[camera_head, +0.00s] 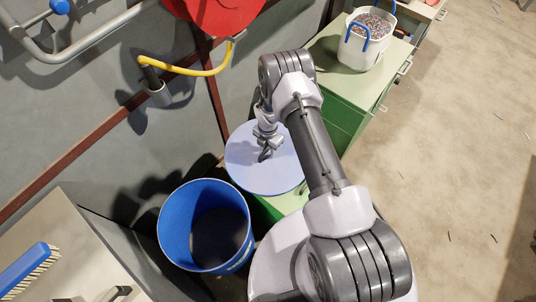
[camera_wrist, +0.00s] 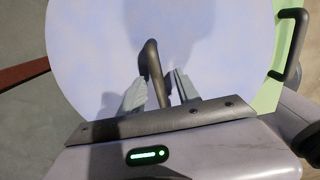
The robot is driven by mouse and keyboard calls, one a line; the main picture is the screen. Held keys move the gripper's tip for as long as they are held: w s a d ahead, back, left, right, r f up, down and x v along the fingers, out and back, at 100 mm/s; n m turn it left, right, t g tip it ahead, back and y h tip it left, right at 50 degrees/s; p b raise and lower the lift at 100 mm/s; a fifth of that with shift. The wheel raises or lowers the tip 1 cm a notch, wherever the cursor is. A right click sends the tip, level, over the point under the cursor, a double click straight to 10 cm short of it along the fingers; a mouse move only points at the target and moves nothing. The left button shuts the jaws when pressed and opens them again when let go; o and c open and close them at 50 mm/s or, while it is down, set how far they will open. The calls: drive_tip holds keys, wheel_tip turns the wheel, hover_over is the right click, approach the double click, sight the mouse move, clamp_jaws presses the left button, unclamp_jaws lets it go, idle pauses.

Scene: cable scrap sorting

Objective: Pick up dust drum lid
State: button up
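The dust drum lid (camera_head: 245,172) is a light blue round disc lying on a green cabinet beside the open blue drum (camera_head: 172,228). In the wrist view the lid (camera_wrist: 95,55) fills most of the picture. Its dark bar handle (camera_wrist: 153,62) stands up from the middle. My gripper (camera_head: 264,153) is down over the lid's middle. In the wrist view my gripper (camera_wrist: 157,90) has one finger on each side of the handle, with gaps showing. It looks open, not clamped. The handle's lower end is hidden behind the gripper body.
The green cabinet (camera_head: 345,125) has a white bucket (camera_head: 362,50) of scrap with blue handles at its far end. A blue brush (camera_head: 28,268) lies at lower left. The floor at right is mostly clear.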

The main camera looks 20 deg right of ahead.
drive_tip(key=shift+f+b, duration=0.25)
drive_tip(key=shift+b, duration=0.15)
idle(0.4)
clamp_jaws()
idle(1.3)
